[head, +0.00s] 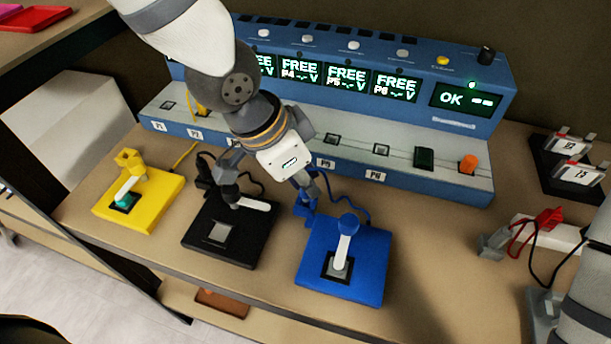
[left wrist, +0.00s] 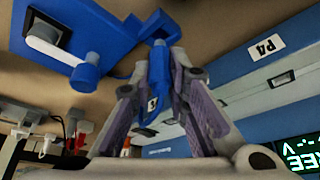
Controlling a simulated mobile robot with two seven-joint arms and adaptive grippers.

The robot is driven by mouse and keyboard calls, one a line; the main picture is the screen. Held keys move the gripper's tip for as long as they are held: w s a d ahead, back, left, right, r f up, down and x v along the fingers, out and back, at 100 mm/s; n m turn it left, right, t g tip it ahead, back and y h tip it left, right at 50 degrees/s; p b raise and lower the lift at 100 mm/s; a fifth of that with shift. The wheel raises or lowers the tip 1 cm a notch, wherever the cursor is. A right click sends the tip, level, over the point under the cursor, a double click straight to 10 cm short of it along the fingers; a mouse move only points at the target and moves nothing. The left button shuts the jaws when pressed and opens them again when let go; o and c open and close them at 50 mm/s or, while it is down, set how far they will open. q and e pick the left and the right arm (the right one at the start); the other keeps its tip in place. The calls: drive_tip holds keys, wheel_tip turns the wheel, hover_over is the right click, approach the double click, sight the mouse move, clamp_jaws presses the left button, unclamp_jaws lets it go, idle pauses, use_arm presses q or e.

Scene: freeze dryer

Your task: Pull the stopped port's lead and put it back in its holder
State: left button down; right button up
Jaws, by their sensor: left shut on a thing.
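My left gripper (head: 300,185) reaches down to the back left corner of the blue holder (head: 373,258). It is shut on a blue plug (left wrist: 157,65), seen between its fingers in the left wrist view. The plug is at the blue bracket (left wrist: 150,27) of that holder; I cannot tell if it is seated. The blue lead (head: 362,203) curls behind the holder. The blue charger (head: 440,166) has numbered ports; screens for P4, P5 and P6 read FREE, and my arm hides others. My right gripper (head: 517,275) is partly visible at the right; its opening is unclear.
A black holder (head: 238,248) and yellow holder (head: 158,207) stand left of the blue one. A yellow plug (head: 201,108) is at a left port. Red and black leads (head: 540,222) and a black rack (head: 562,180) are at the right.

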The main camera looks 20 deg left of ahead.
use_arm(q)
drive_tip(key=shift+f, duration=1.2)
drive_tip(key=c, duration=1.5)
unclamp_jaws()
drive_tip(key=shift+o, duration=0.2)
drive_tip(key=v, duration=1.2)
